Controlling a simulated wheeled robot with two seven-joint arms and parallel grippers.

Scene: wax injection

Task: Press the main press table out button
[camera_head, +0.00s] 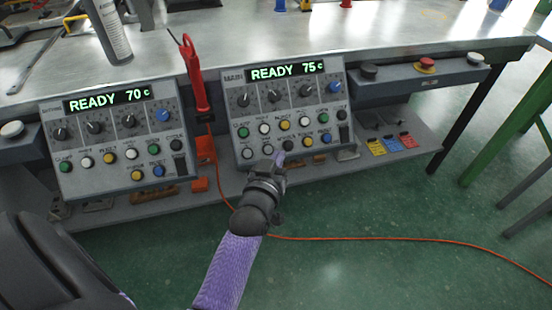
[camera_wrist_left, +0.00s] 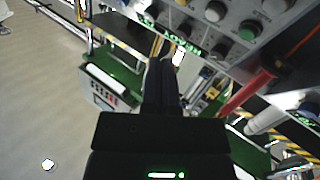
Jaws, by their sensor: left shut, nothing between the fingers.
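The main control panel (camera_head: 240,78) sits at the table's front edge and its display reads READY 75 c. It has dark knobs, one blue knob and rows of coloured buttons. My left gripper (camera_head: 280,158) is shut and empty, with its tips at the lower button row of this panel. The tips cover part of that row, and I cannot tell whether they touch a button. The button labels are too small to read surely. My right gripper is not in view.
A second panel (camera_head: 110,150) reading READY 70 c stands to the left. A red tool (camera_head: 194,75) hangs between the panels, and an orange cable (camera_head: 380,239) crosses the green floor. A side box with a red button (camera_head: 425,65) is at right. A bottle (camera_head: 108,30) stands on the table.

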